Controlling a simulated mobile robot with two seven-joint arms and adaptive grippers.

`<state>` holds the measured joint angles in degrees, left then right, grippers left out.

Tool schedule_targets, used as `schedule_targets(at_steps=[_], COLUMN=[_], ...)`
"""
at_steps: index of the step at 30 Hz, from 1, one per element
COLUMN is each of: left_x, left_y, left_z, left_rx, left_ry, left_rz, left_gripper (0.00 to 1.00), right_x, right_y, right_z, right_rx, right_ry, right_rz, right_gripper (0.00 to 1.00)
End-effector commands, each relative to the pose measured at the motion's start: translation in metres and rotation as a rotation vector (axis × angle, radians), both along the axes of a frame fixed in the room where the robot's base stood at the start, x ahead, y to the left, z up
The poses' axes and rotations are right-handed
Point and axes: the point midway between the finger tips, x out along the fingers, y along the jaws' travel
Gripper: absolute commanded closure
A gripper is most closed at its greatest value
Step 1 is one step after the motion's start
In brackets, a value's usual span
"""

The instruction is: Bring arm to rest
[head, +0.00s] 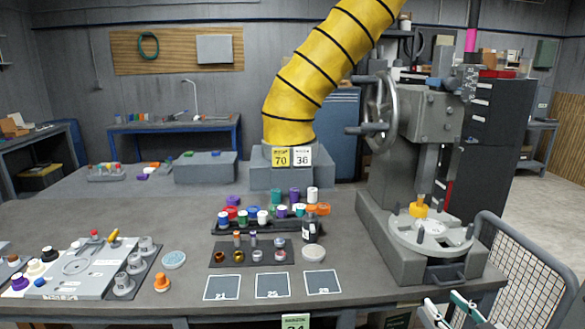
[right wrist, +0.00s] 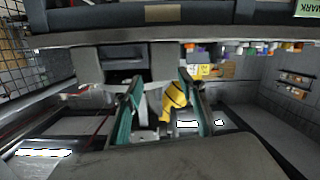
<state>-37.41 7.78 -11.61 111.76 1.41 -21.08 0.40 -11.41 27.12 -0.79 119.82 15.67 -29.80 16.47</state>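My right gripper (head: 452,312) shows at the bottom edge of the head view, low and in front of the table's right end, below the press. Its two green-padded fingers stand apart with nothing between them. In the right wrist view the fingers of the right gripper (right wrist: 158,98) are also spread, with only background showing in the gap. My left arm and gripper do not show in either view.
The grey table (head: 120,210) holds a press (head: 410,120) at right, a grey panel (head: 85,268) at left and a rack (head: 268,226) of coloured caps. A mesh guard (head: 525,280) stands right of my gripper. A yellow hose (head: 325,70) hangs behind.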

Motion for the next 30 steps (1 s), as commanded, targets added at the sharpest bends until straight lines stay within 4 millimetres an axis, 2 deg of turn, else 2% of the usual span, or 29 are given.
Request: schedule_targets(at_steps=[1,6,9,13,16,20,23,30], left_x=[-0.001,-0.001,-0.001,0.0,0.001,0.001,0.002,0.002], left_y=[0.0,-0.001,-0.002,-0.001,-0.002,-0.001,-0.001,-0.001], left_z=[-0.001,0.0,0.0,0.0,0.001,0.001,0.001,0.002], left_rx=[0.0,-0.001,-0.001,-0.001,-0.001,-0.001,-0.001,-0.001], left_ry=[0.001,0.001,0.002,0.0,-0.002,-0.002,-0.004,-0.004], left_rz=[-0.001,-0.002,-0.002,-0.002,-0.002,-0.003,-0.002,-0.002], left_gripper=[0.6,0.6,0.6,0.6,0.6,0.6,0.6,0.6], right_x=[-0.016,-0.073,-0.114,-0.166,-0.197,-0.221,-0.227,-0.227], right_y=[0.012,0.054,0.081,0.115,0.135,0.151,0.155,0.155], right_z=[-0.035,-0.129,-0.177,-0.224,-0.246,-0.262,-0.265,-0.265], right_rx=[0.002,-0.015,-0.022,-0.034,-0.038,-0.043,-0.043,-0.044], right_ry=[0.049,0.186,0.263,0.347,0.392,0.425,0.433,0.433], right_rz=[0.006,0.032,0.052,0.079,0.096,0.11,0.115,0.115], right_gripper=[0.6,0.6,0.6,0.6,0.6,0.6,0.6,0.6])
